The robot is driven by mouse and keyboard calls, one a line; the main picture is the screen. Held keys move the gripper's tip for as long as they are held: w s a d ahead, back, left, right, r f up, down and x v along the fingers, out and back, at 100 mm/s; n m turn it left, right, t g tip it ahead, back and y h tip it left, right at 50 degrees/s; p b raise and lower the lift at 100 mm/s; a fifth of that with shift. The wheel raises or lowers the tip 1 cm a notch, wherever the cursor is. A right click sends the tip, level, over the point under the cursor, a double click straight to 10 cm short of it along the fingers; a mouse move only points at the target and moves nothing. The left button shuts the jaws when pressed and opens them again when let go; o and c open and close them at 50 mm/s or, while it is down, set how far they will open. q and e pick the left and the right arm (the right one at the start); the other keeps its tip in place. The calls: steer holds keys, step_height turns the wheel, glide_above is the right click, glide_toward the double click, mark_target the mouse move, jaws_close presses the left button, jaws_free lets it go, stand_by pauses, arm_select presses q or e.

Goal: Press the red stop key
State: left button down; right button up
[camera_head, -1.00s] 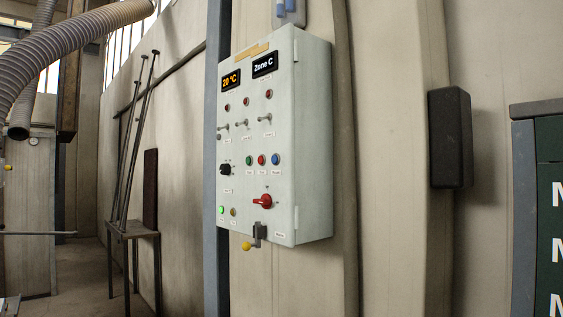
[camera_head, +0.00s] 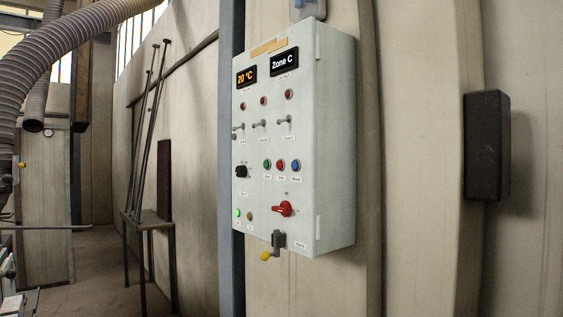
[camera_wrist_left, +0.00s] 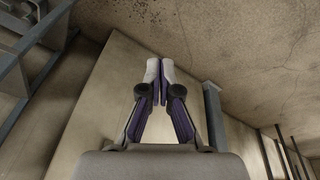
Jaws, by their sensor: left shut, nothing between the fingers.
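The red stop key (camera_head: 281,165) is a small round button on the pale grey control box (camera_head: 336,150) in the head view. It sits in a row between a green key (camera_head: 267,164) and a blue key (camera_head: 296,166), with small unreadable labels below. My left gripper (camera_wrist_left: 159,72) shows in the left wrist view, its fingertips together and empty. That view shows bare walls around it, and neither the box nor the red key appears there. No gripper can be made out for certain in the head view.
The box also carries a red rotary switch (camera_head: 283,209), a black knob (camera_head: 241,171), toggle switches and red lamps. A yellow-tipped lever (camera_head: 266,255) sticks out below. A dark box (camera_head: 487,146) is on the wall to the right. A stand with rods (camera_head: 149,222) is at left.

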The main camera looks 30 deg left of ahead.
arm_select(q)
steer(key=w+a+r+n+t+p, duration=0.1)
steer(key=w+r+n+t, duration=0.15)
steer(key=w+r, duration=0.45)
steer(key=w+a+r+n+t+p, duration=0.1)
steer(key=w+a+r+n+t, duration=0.2)
steer(key=w, duration=0.7)
steer(key=w+a+r+n+t+p, duration=0.1)
steer(key=w+a+r+n+t, duration=0.15)
steer(key=w+r, duration=0.6)
steer(key=w+a+r+n+t, duration=0.1)
steer(key=w+r+t, duration=0.35)
steer(key=r, duration=0.75)
steer(key=w+a+r+n+t+y+p, duration=0.1)
steer(key=w+a+r+n+t, duration=0.15)
steer(key=r, duration=0.95)
steer(key=w+a+r+n+t+y+p, duration=0.15)
steer(key=w+a+r, duration=0.25)
steer(key=r, duration=0.8)
steer(key=s+a+r+n+t+y, duration=0.1)
steer(key=s+a+r+n+t, duration=0.1)
steer(key=r, duration=0.8)
steer(key=s+a+r+n+t+y+p, duration=0.1)
steer(key=s+a+r+n+t+y, duration=0.1)
steer(key=r, duration=0.9)
steer(key=a+n+t, duration=0.1)
steer(key=a+n, duration=0.1)
steer(key=a, duration=0.1)
steer(key=shift+s+r, duration=0.2)
steer(key=shift+r, duration=0.05)
